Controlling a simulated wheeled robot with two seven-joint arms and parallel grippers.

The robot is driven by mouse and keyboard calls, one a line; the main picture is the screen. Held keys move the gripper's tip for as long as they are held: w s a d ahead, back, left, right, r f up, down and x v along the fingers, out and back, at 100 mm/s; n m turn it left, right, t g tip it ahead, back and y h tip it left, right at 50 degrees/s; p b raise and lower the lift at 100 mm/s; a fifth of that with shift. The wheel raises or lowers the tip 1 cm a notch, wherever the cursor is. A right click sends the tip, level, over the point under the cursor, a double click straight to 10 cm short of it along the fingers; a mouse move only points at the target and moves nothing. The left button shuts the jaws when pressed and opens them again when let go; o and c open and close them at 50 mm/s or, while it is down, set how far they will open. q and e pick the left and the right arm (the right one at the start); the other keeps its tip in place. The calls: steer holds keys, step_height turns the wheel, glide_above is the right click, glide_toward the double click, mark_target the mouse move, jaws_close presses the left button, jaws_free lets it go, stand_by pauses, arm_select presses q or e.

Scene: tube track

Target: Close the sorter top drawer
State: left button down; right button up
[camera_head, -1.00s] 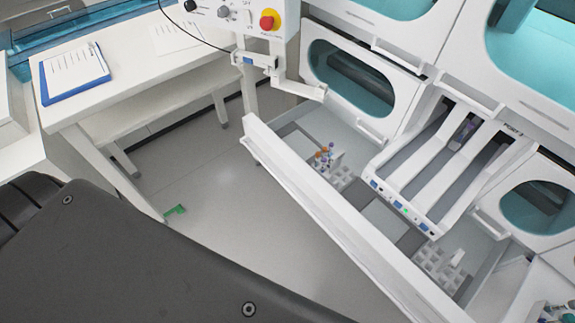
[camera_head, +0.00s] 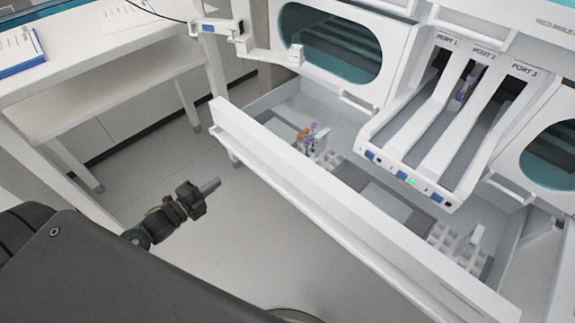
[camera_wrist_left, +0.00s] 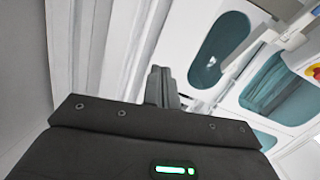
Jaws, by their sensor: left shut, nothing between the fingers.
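The sorter (camera_head: 400,60) is a white machine with dark teal windows and three port lanes. Its drawer (camera_head: 330,215) stands pulled out, its long white front panel running diagonally across the middle of the head view. Inside the drawer are white racks, one with several purple- and orange-capped tubes (camera_head: 308,135). My left gripper (camera_head: 211,186) is shut and empty, in front of the drawer front and apart from it. The left wrist view shows its shut fingers (camera_wrist_left: 160,86) below the teal windows. My right gripper is not in view.
A white arm bracket (camera_head: 240,40) sticks out at the sorter's left side. The port tray (camera_head: 405,175) overhangs the open drawer. The floor between table and drawer is clear.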

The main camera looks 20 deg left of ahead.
mark_target(261, 147)
arm_select(q)
step_height(261, 147, up, 5)
steer(key=d+m+h, duration=0.3)
steer(key=shift+t, duration=0.3)
steer(key=x, duration=1.4)
steer(key=shift+w+a+f, duration=0.2)
steer(key=shift+a, duration=0.15)
steer(key=shift+w, duration=0.15)
